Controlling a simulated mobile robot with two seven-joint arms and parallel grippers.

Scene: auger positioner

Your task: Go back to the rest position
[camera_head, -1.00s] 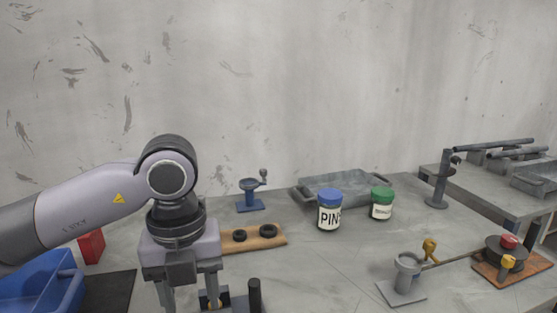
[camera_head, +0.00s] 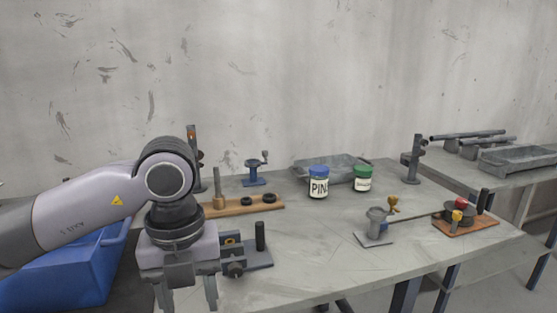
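My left gripper (camera_head: 186,296) hangs at the lower left, pointing down. Its two fingers are spread apart with nothing visible between them, and the tips run to the bottom edge of the picture. It is at the near left edge of the grey workbench (camera_head: 310,250), in front of a dark fixture (camera_head: 250,252) with a black upright post. My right gripper is not in view.
A blue bin (camera_head: 70,275) is at left. A wooden board (camera_head: 240,207) with black rings, a blue stand (camera_head: 255,174), a PINS jar (camera_head: 319,184), a green-lidded jar (camera_head: 363,180), a grey tray (camera_head: 325,166), a grey cup fixture (camera_head: 376,226) and a wooden-based device (camera_head: 465,220) stand on the bench.

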